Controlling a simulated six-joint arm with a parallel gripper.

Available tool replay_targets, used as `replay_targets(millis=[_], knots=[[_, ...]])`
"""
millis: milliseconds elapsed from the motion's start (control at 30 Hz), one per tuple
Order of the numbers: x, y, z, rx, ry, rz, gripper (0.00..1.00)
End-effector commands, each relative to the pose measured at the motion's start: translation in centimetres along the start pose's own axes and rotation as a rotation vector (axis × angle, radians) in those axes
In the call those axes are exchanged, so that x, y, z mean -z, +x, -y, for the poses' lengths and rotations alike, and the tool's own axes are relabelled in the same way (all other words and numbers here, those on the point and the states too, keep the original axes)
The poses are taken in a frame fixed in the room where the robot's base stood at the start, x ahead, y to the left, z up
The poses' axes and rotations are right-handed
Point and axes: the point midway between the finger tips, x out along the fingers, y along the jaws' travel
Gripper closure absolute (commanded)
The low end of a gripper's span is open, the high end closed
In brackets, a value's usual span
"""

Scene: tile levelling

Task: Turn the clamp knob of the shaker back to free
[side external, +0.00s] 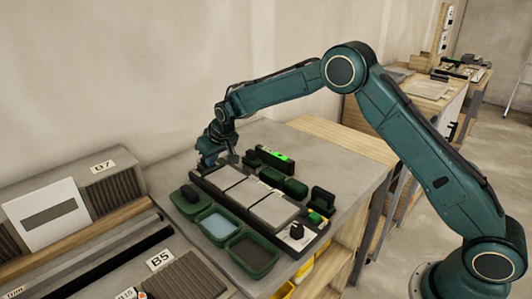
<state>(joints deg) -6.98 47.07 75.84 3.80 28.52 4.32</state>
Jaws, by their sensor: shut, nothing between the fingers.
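A black knob-like part (297,231) stands on a small white plate at the front right end of the dark tile frame. I cannot tell for sure whether this is the shaker's clamp knob, and its turn setting is too small to read. My gripper (212,162) is low over the back left end of the frame, well away from that knob. It is shut and empty. Its fingertips are small and partly lost against the dark frame.
Grey tiles (272,211) lie in the frame. Green trays, one with blue content (217,226) and one brown (252,254), stand in front. A level with a bright green window (275,158) and dark green blocks (294,188) stand behind. Bare bench (340,165) lies behind right.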

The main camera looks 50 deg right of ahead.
Motion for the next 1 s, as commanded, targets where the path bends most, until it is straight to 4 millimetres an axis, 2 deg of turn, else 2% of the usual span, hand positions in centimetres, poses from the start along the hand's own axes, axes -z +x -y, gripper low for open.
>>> replay_targets(millis=[1000], knots=[[0.27,0.16,-0.82,-0.002,0.002,-0.002,1.0]])
